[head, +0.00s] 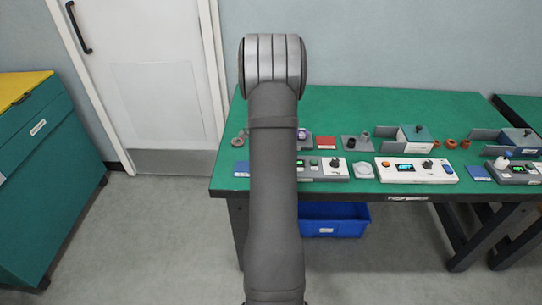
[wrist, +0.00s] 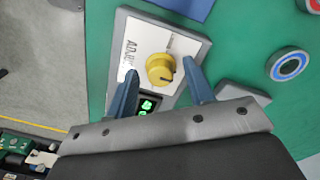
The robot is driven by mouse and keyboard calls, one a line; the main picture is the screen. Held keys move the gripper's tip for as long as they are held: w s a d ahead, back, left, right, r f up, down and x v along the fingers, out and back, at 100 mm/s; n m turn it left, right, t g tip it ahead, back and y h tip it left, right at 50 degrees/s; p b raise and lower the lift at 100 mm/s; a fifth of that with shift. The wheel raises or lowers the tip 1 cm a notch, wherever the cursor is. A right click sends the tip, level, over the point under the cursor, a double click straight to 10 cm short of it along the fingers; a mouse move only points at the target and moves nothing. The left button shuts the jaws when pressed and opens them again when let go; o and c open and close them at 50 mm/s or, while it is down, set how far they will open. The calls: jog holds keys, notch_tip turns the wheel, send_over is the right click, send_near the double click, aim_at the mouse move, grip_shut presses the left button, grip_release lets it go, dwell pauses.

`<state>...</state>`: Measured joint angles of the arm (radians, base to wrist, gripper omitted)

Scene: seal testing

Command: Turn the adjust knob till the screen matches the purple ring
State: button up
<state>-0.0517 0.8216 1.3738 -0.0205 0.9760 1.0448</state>
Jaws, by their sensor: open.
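The yellow adjust knob (wrist: 160,69) is on a white-topped box (wrist: 190,45) in the wrist view, with part of an adjust label beside it. A dark mark shows on its lower right side. My gripper (wrist: 158,70) is open, one finger on each side of the knob; I cannot tell whether they touch it. The small dark screen (wrist: 149,102) shows green figures just below the knob, partly covered by my gripper and too small to read. In the head view my arm hides the gripper. A small purple patch (head: 302,134) shows beside my arm; I cannot tell if it is a ring.
The green bench (head: 340,103) carries several devices, including a white box with a screen (head: 436,174). A blue bin (head: 335,220) is below the bench.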

jog(key=shift+c, duration=0.5)
jog(key=c, duration=0.9)
jog(key=shift+n, duration=0.3)
jog(key=n, duration=0.3)
jog(key=shift+n, duration=0.3)
jog(key=n, duration=0.4)
jog(key=shift+d, duration=0.1)
jog(key=shift+n, duration=0.3)
jog(key=o, duration=1)
